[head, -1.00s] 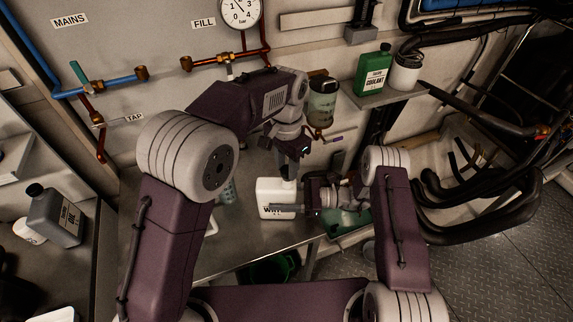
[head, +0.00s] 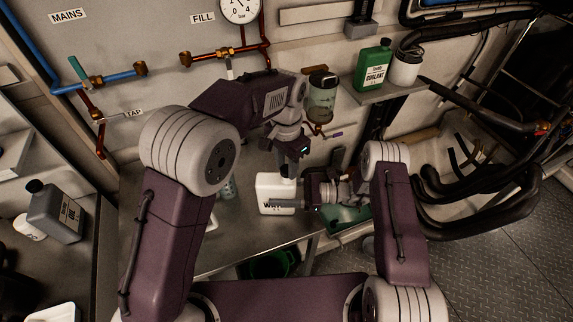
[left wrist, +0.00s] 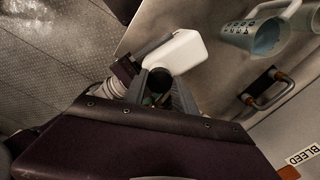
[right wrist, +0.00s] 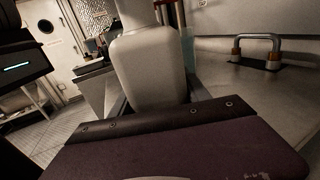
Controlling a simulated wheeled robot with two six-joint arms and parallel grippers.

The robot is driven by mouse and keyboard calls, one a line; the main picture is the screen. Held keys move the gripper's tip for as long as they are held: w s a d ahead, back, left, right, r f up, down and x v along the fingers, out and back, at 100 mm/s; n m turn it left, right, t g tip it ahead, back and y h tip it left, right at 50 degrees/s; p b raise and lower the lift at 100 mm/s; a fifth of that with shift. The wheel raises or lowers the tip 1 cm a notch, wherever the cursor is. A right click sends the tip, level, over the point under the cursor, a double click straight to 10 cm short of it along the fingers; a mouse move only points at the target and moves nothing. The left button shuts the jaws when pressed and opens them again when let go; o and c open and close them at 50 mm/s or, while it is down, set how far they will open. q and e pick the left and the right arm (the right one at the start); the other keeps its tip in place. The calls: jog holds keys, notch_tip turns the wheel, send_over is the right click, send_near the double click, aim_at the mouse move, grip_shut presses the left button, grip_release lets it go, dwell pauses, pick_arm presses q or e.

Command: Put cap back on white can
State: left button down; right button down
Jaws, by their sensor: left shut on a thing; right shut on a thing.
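The white can (head: 270,187) stands over the bench in the head view, its printed label facing down the picture. My right gripper (head: 293,205) is shut on the can's body from the right. The can fills the upper middle of the right wrist view (right wrist: 148,70), between the fingers. My left gripper (head: 288,165) is above the can's top and shut on the black cap. The dark round cap (left wrist: 160,80) shows between its fingers in the left wrist view, right at the can's neck end. I cannot tell whether the cap is seated on the neck.
A green coolant bottle (head: 372,68) and a white jar (head: 405,68) stand on the wall shelf. A clear jug (left wrist: 255,35) is beside the can on the bench. A green bucket (head: 272,264) is below the bench edge. A grey oil bottle (head: 58,212) is at left.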

pick_arm(q)
jog(key=shift+f, duration=0.6)
jog(key=m, duration=0.8)
jog(key=shift+m, duration=0.3)
jog(key=m, duration=0.6)
jog(key=shift+w, duration=0.15)
jog(key=m, duration=0.6)
jog(key=shift+m, duration=0.4)
jog(key=m, duration=0.2)
jog(key=shift+m, duration=0.4)
jog(key=m, duration=0.5)
jog(key=shift+d, duration=0.1)
jog(key=c, duration=1)
grip_release()
